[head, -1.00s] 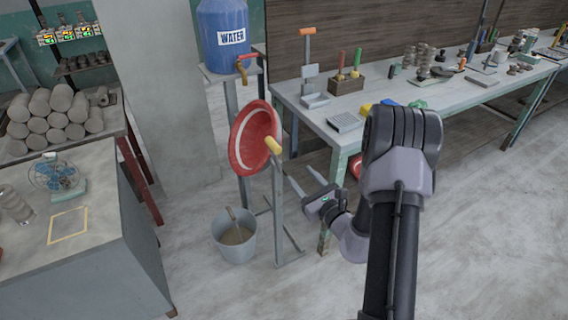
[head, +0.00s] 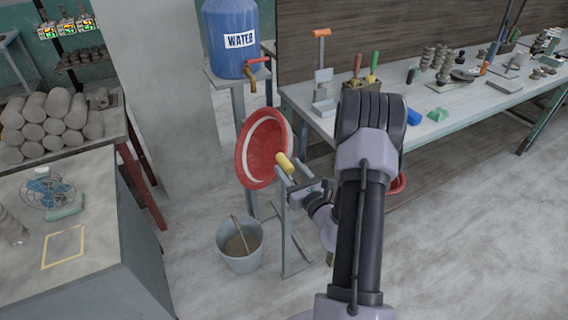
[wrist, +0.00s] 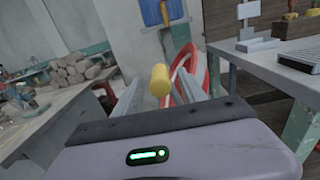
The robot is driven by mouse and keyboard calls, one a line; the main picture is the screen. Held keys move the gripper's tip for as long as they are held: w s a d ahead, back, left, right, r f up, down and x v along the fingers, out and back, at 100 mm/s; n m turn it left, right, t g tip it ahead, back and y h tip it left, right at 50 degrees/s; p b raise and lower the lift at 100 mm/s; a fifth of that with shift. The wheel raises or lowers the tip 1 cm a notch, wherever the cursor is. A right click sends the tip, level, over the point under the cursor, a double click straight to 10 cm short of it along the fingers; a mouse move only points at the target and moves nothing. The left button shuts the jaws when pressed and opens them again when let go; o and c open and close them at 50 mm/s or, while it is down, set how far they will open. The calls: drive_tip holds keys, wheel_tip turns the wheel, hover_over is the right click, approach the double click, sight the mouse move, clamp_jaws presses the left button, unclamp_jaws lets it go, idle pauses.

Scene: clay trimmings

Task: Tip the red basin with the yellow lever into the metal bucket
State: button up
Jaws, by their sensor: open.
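The yellow lever (head: 285,163) sticks out at the basin's right edge. In the wrist view the yellow lever (wrist: 160,80) shows between the two finger tips, with the red basin (wrist: 186,62) behind it. My gripper (head: 287,174) is open and right by the lever; whether it touches cannot be told. The metal bucket (head: 229,262) stands on the floor below the basin, with a brownish content and a stick in it.
A blue water barrel (head: 232,40) stands on a stand behind the basin. A workbench (head: 455,105) with tools runs along the right. A grey table (head: 110,215) with a small fan (head: 48,190) is at left.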

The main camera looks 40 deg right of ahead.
sight(284, 163)
drive_tip(key=shift+x, duration=1.7)
clamp_jaws()
